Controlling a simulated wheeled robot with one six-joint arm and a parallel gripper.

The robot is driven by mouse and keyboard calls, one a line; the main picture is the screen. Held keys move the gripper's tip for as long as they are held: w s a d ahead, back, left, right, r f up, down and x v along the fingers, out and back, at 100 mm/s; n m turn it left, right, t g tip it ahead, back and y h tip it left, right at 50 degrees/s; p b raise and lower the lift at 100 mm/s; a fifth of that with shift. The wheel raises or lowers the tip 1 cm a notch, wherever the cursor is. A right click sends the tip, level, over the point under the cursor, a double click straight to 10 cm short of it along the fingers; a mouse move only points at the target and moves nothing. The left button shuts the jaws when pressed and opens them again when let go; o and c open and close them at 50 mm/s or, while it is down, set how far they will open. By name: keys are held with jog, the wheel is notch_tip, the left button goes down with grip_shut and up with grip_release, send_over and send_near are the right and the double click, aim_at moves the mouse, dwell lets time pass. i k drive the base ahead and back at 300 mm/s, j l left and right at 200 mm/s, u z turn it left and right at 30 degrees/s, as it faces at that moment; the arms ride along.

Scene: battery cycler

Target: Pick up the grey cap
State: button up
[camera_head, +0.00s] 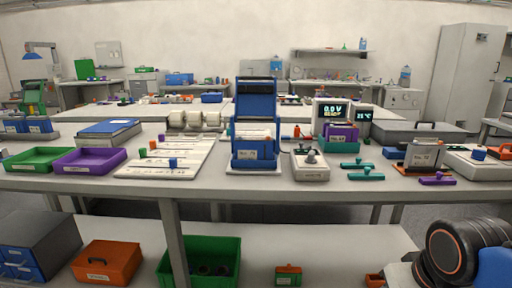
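I cannot pick out a grey cap with certainty. A small grey round piece (311,156) sits on top of a pale box (311,171) on the bench, right of the blue battery cycler stand (255,110); it is too small to tell whether it is a cap. My gripper is not in view. Only a dark, round, orange-ringed joint and blue parts of my arm show at the lower right, in front of the bench.
The white bench (60,184) holds a green tray (32,159), a purple tray (90,161), a pegged white board (160,160), teal handles (366,174) and a purple handle (437,179). A green crate (215,247) and an orange box (106,262) stand below.

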aim_at(302, 144)
jog(key=l+u, duration=0.45)
jog(key=l, duration=0.15)
jog(key=k+l+u, duration=0.1)
jog(key=l+u, duration=0.35)
jog(key=l, duration=0.15)
